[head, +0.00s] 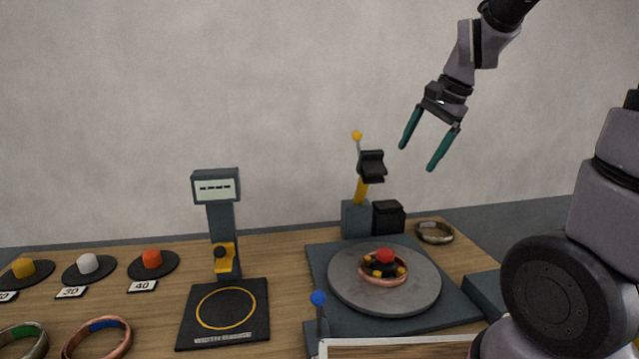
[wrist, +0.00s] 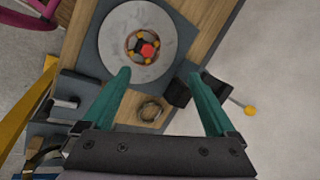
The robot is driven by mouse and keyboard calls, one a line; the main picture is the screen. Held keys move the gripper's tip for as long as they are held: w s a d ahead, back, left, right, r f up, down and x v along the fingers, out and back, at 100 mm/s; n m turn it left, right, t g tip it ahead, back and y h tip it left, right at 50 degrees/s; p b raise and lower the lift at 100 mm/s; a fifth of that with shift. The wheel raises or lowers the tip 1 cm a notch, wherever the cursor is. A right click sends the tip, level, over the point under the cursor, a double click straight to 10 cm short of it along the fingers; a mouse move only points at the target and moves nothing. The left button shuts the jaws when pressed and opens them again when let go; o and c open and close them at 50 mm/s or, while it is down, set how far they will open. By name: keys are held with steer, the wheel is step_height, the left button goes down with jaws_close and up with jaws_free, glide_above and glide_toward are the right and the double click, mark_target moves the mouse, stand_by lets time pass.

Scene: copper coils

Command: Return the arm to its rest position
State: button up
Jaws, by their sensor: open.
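My gripper (head: 429,146) is raised high over the right part of the bench. Its two green fingers are spread apart with nothing between them. In the wrist view the gripper (wrist: 165,108) looks down past its open fingers at the bench. A copper coil (head: 383,281) lies on the round grey turntable (head: 345,295), around a hub with a red centre and yellow parts (head: 384,257). The gripper is well clear of the coil and touches nothing. My arm's large dark joint hides part of the bench at the lower right.
A post with a yellow knob (head: 357,135) and black head (head: 372,166) stands behind the turntable. A brass ring (head: 434,233) lies at the back right. A scale-like stand (head: 216,187) is left of centre. Coloured pegs on black discs (head: 152,259) and coils (head: 97,340) lie left. The air around the gripper is free.

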steer(key=s+d+r+n+t, duration=0.1)
steer(key=s+r+n+t, duration=0.1)
steer(key=s, duration=0.4)
steer(key=s+d+r+n+t+h, duration=0.1)
steer(key=s+d+r+n+t, duration=0.1)
steer(key=s+r+n, duration=0.2)
steer(key=s+r, duration=0.2)
steer(key=s, duration=0.1)
steer(key=shift+r+n, duration=0.25)
steer(key=shift+n, duration=0.05)
